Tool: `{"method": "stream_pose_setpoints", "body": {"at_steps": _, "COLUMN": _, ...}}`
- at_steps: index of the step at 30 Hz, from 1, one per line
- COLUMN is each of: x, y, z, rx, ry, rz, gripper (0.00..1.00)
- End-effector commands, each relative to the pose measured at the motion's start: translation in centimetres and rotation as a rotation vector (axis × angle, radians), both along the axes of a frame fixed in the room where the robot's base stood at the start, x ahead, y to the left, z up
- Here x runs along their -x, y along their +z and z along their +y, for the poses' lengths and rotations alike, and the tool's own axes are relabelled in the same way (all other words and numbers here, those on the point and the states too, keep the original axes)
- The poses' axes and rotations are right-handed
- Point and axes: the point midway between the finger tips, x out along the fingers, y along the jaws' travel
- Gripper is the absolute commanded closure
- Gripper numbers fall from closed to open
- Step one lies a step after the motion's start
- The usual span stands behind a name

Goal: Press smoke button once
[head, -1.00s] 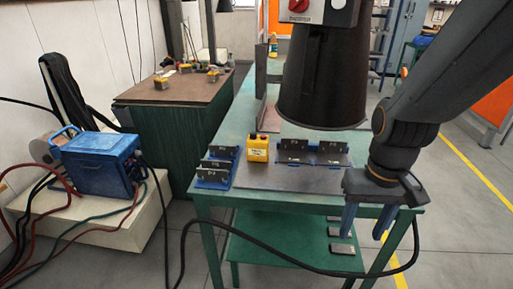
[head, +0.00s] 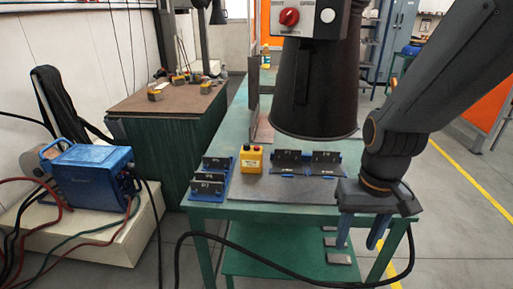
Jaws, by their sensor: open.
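A grey control box with a red knob (head: 289,17) and a white round button (head: 327,15) sits at the top of the head view, above a large black hood (head: 315,90). A yellow box (head: 251,160) with a red button on top stands on the green table (head: 225,211). I cannot read the labels well enough to tell which control is the smoke button. My gripper (head: 360,232) points down at the table's front right edge, below and to the right of the hood. Its blue fingers are apart, with nothing between them, and touch neither box.
Black plates in blue holders (head: 213,178) stand at the table's left, with more (head: 305,163) behind a dark plate. The hood hangs over the table. A black cable (head: 290,280) loops before it. A blue welder (head: 92,172) stands left; open floor (head: 460,200) lies right.

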Motion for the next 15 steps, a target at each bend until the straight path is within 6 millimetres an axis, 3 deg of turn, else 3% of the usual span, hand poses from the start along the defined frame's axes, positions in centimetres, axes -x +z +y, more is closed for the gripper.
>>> {"method": "stream_pose_setpoints", "body": {"at_steps": 1, "x": 0.0, "y": 0.0, "z": 0.0, "rx": 0.0, "ry": 0.0, "rz": 0.0, "gripper": 0.65}}
{"method": "stream_pose_setpoints", "body": {"at_steps": 7, "x": 0.0, "y": 0.0, "z": 0.0, "rx": 0.0, "ry": 0.0, "rz": 0.0, "gripper": 0.99}}
{"method": "stream_pose_setpoints", "body": {"at_steps": 15, "x": 0.0, "y": 0.0, "z": 0.0, "rx": 0.0, "ry": 0.0, "rz": 0.0, "gripper": 1.0}}
